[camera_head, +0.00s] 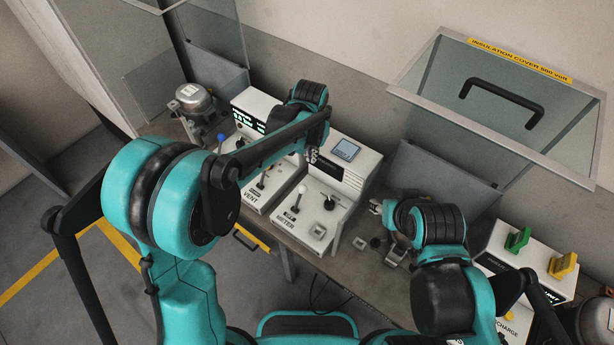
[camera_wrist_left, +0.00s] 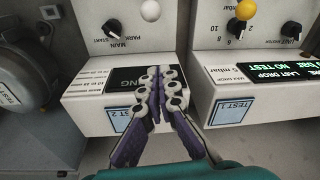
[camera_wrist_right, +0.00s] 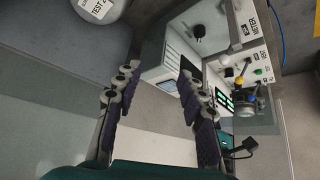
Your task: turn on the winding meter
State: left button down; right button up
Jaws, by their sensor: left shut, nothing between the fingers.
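The winding meter is probably the white unit marked METER (camera_head: 284,221) in the head view, with a white-ball lever (camera_head: 301,189), a black knob (camera_head: 329,203) and a small screen (camera_head: 346,149). My left gripper (camera_head: 312,157) is over its back part, fingers closed and empty. In the left wrist view the closed left fingertips (camera_wrist_left: 158,76) are in front of a black display (camera_wrist_left: 126,80), hiding part of its text. A knob marked MAIN (camera_wrist_left: 110,28) and a white ball (camera_wrist_left: 150,10) are beyond. My right gripper (camera_wrist_right: 158,82) is open and empty, right of the meter.
A unit marked VENT (camera_head: 250,197) stands left of the meter. A compressor (camera_head: 196,101) sits at the far left. A clear insulation cover (camera_head: 500,100) is raised at the right.

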aim_at(299, 198)
pick_arm(q)
jog(key=f, duration=0.3)
jog(key=w+f+b, duration=0.1)
jog(key=f, duration=0.2)
jog(key=f+b, duration=0.1)
jog(key=f, duration=0.3)
jog(key=shift+w+d, duration=0.1)
jog(key=shift+w, duration=0.15)
jog(key=s, duration=0.1)
jog(key=s+a, duration=0.1)
jog(key=s, duration=0.1)
jog(key=shift+a+r, duration=0.2)
jog(key=shift+r, duration=0.2)
jog(key=shift+s+a, duration=0.1)
jog(key=shift+s, duration=0.2)
jog(key=shift+s+r, duration=0.1)
